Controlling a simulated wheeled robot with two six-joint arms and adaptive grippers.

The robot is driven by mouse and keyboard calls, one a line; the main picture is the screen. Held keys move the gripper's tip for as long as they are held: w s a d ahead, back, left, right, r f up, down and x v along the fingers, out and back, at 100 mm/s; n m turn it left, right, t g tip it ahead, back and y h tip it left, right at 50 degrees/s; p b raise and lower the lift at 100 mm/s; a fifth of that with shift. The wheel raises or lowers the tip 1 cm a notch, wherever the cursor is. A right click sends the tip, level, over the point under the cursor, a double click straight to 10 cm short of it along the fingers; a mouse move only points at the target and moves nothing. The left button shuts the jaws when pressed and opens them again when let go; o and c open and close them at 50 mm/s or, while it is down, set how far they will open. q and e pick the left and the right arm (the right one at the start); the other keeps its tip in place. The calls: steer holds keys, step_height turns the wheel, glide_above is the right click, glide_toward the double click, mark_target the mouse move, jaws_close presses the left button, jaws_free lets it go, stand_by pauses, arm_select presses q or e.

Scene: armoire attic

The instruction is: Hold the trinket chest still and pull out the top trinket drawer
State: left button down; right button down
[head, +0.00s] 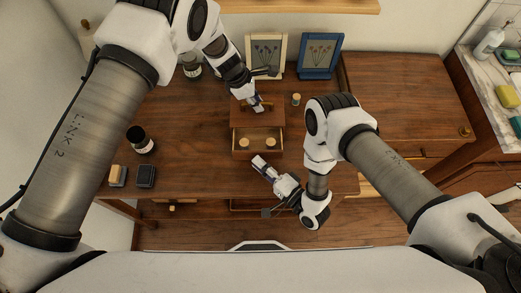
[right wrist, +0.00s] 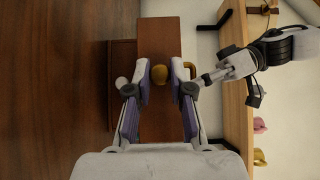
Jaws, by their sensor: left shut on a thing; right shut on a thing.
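The trinket chest (head: 275,112) is a small brown wooden box on the desk, with a brass handle on top. Its top drawer (head: 257,133) stands pulled out toward me, showing a pale interior with two small round items. My left gripper (head: 257,105) is shut on the brass handle (right wrist: 189,70), above the chest. My right gripper (head: 259,162) is at the drawer's front, shut on the drawer knob. In the right wrist view the round brass knob (right wrist: 160,75) lies between its fingers, against the brown drawer front. The head view hides the knob.
Two picture frames, cream (head: 266,55) and blue (head: 320,55), stand behind the chest. A small corked jar (head: 296,99) is to its right. The desk's (head: 195,135) surface left of the chest is clear.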

arm_select(q)
steer(key=shift+f, duration=0.1)
arm_select(e)
steer(key=shift+s, duration=0.3)
steer(key=c, duration=1)
jaws_free()
steer(key=shift+c, duration=0.2)
steer(key=shift+w, duration=0.2)
